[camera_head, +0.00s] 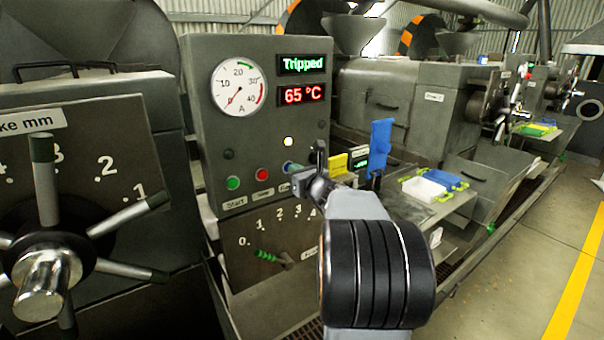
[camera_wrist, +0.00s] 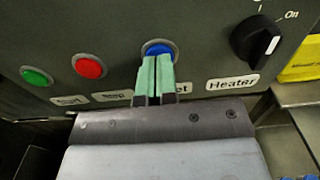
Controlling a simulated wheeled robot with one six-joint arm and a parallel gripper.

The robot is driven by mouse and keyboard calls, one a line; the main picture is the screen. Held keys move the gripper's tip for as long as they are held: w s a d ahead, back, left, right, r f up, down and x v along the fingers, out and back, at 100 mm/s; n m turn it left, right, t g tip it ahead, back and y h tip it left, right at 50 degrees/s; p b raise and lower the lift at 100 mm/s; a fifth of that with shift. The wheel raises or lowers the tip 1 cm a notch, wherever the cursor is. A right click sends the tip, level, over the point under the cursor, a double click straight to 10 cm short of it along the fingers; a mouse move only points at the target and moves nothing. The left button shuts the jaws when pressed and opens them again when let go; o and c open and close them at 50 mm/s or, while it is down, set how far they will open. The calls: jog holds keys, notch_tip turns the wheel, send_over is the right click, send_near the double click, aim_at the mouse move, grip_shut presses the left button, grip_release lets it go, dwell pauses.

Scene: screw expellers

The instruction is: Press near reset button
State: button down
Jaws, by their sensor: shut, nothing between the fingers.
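The blue reset button (camera_wrist: 158,46) sits on the grey control panel (camera_head: 204,120), right of the red button (camera_wrist: 89,66) and the green button (camera_wrist: 36,76). Its label is partly hidden by my fingers and reads "...et". My gripper (camera_wrist: 155,60) is shut and empty, its green fingertips together over the lower part of the blue button. I cannot tell whether they touch it. In the head view my gripper (camera_head: 298,173) is at the panel's lower right, partly hiding the button. The panel display (camera_head: 303,64) reads "Tripped", and a small lamp (camera_head: 288,141) glows.
The Heater knob (camera_wrist: 258,42) is close on the right of the button. The temperature display (camera_head: 303,94) reads 65 °C. A spoked handwheel (camera_head: 48,280) stands at the left. A blue upright piece (camera_head: 380,147) and a yellow block (camera_head: 334,164) are right of the panel.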

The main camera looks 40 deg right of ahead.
jog(key=shift+w, duration=0.3)
jog(key=shift+w+r+b, duration=0.25)
jog(key=shift+w+b, duration=0.3)
jog(key=s+b, duration=0.2)
jog(key=s, duration=1.2)
jog(key=shift+s+a+f+b, duration=0.15)
jog(key=shift+a+b, duration=0.2)
jog(key=shift+b, duration=0.05)
